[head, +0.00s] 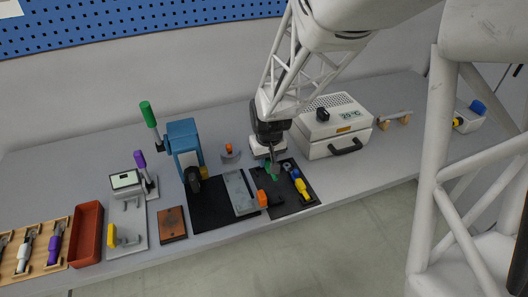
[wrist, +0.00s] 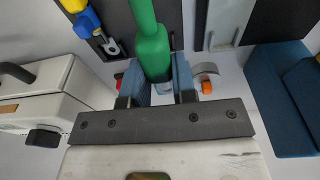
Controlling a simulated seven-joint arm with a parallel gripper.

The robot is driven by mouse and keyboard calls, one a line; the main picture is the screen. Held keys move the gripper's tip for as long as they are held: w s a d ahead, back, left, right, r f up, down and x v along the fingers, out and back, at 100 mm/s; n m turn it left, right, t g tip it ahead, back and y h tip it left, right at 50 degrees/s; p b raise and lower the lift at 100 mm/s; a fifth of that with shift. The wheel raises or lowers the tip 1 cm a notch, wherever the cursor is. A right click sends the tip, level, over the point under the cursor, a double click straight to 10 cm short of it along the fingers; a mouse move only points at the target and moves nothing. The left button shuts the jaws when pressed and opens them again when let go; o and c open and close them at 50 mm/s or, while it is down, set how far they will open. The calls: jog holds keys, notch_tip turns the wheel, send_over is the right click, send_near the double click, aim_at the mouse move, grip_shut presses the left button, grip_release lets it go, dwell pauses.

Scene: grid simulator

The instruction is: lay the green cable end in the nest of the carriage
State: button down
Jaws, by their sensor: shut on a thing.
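The green cable end (wrist: 152,52) is between the two fingers of my gripper (wrist: 157,84) in the wrist view, reaching toward the top edge. In the head view my gripper (head: 272,158) is shut on the green cable end (head: 272,170), above the dark tray (head: 300,203). Whether the piece still touches the tray is unclear. A grey plate with an orange block, which looks like the carriage (head: 238,190), lies just left of the tray; it also shows at the upper right of the wrist view (wrist: 225,25). I cannot make out its nest clearly.
A yellow and blue cable end (head: 301,187) lies on the dark tray. A blue press (head: 184,145) stands left of the carriage. A white case (head: 333,128) stands close to the right of my gripper. A small orange-topped piece (head: 230,150) sits behind the carriage.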

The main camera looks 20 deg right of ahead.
send_over(238, 190)
jog(key=shift+s+f, duration=0.1)
jog(key=shift+f, duration=0.6)
jog(key=shift+f, duration=0.2)
jog(key=shift+f, duration=2.95)
jog(key=shift+f, duration=0.35)
jog(key=c, duration=0.8)
grip_release()
jog(key=shift+c, duration=0.2)
jog(key=shift+r, duration=0.1)
notch_tip(238, 190, up, 8)
jog(key=s, duration=0.1)
jog(key=shift+f, duration=0.2)
dwell(0.4)
